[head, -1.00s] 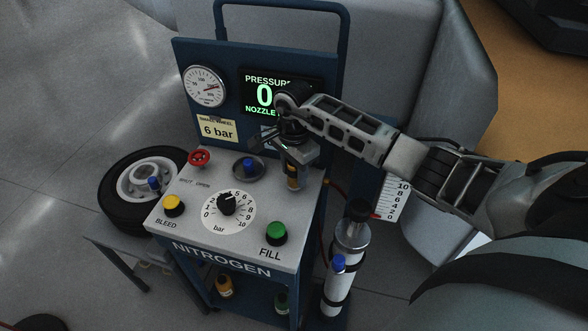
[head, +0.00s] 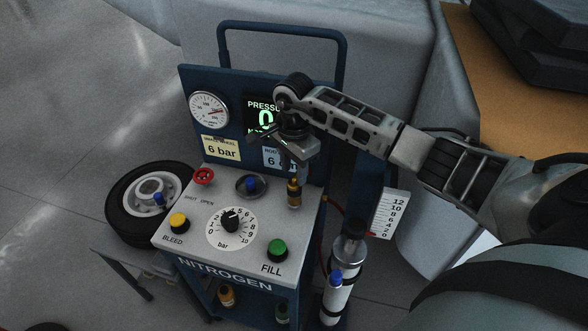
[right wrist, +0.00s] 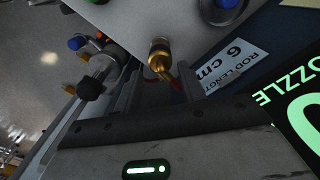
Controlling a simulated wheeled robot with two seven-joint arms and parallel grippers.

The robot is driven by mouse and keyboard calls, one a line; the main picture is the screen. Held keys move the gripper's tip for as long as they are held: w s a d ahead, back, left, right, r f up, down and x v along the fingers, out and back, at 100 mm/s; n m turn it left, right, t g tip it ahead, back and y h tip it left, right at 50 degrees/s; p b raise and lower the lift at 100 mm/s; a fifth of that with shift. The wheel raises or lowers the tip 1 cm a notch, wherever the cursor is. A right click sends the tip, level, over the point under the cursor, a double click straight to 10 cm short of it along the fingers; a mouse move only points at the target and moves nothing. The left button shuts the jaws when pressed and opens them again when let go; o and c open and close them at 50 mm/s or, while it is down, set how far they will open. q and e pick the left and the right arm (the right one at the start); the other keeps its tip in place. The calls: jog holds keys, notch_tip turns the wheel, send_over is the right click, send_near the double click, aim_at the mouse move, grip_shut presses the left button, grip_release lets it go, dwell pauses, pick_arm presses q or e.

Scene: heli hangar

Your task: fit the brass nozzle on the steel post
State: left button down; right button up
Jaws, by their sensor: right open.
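The brass nozzle (head: 294,193) stands upright at the right rear corner of the cart's grey top. It also shows in the right wrist view (right wrist: 160,62), just beyond the fingertips and between their lines. My right gripper (head: 294,158) is open and empty, pointing down just above the nozzle. The fingers also show in the right wrist view (right wrist: 160,88), apart with a gap between them. I cannot make out the steel post separately; if it is under the nozzle, the nozzle hides it. My left gripper is not in view.
The nitrogen cart's top (head: 190,242) carries a red valve (head: 204,176), a dial (head: 231,222) and a green button (head: 277,250). The pressure display (head: 264,115) is partly behind my arm. A wheel (head: 140,200) lies left; a strut (head: 345,260) stands right.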

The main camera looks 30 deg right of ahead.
aim_at(294, 183)
jog(key=shift+r, duration=0.75)
jog(key=shift+r+p, duration=0.35)
jog(key=shift+r, duration=0.55)
jog(key=shift+s, duration=0.1)
